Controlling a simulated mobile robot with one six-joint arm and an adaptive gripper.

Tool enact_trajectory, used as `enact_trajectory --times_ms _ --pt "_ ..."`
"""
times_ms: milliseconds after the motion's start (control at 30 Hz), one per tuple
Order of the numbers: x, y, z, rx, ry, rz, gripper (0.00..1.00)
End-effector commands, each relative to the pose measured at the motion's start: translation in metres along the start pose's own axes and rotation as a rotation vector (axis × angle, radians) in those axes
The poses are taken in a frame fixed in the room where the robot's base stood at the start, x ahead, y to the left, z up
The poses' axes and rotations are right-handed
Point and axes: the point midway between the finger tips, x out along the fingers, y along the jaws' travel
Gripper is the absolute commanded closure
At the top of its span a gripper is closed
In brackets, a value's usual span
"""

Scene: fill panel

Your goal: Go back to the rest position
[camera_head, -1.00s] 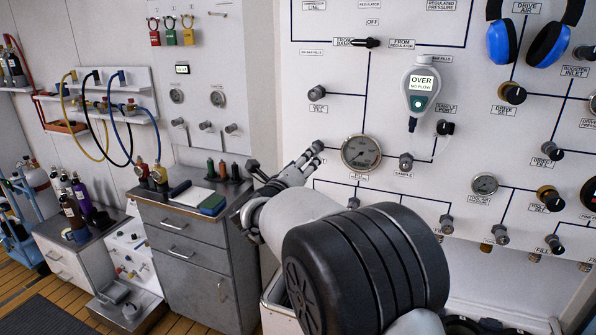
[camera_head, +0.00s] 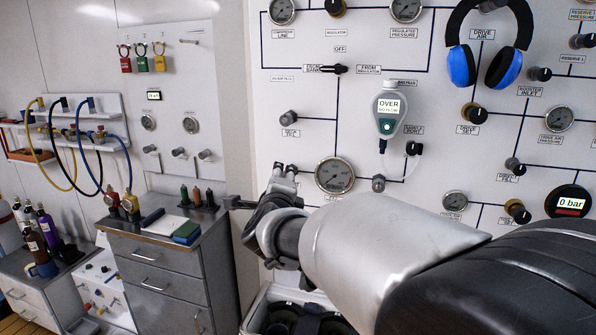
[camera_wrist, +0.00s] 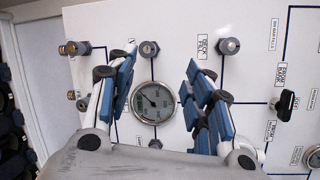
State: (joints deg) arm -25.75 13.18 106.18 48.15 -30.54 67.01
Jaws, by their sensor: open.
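My gripper (camera_wrist: 158,100) is open in the wrist view, its two blue-padded fingers spread wide with nothing between them. Behind the gap is the white fill panel (camera_wrist: 180,30) with a round gauge (camera_wrist: 152,102). In the head view my gripper (camera_head: 258,190) shows at the end of my arm, left of the same gauge (camera_head: 334,175) and in front of the panel (camera_head: 290,80). My arm covers the lower middle and lower right of the panel. Whether the fingers touch the panel cannot be told, but a gap seems to remain.
A grey drawer cabinet (camera_head: 160,270) with bottles and a clipboard stands to the left. An open white case (camera_head: 262,300) sits below my arm. A handheld meter (camera_head: 387,108) reading "OVER" and blue headphones (camera_head: 461,66) hang on the panel.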

Motion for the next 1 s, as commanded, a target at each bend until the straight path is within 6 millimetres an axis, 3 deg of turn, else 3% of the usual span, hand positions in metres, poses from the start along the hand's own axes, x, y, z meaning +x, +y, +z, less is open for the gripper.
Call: enact_trajectory --times_ms 33,167,400,600,700,800,1000 --pt "-0.022 -0.009 -0.010 -0.127 -0.043 0.052 0.53" --pt "-0.085 0.001 -0.036 -0.496 -0.164 0.211 0.53" --pt "-0.228 0.063 -0.118 -1.142 -0.375 0.537 0.53" --pt "-0.333 0.116 -0.188 -1.491 -0.529 0.802 0.53" --pt "-0.370 0.133 -0.210 -1.584 -0.589 0.901 0.53" --pt "-0.392 0.143 -0.224 -1.635 -0.629 0.963 0.53" --pt "-0.400 0.146 -0.229 -1.654 -0.645 0.989 0.53"
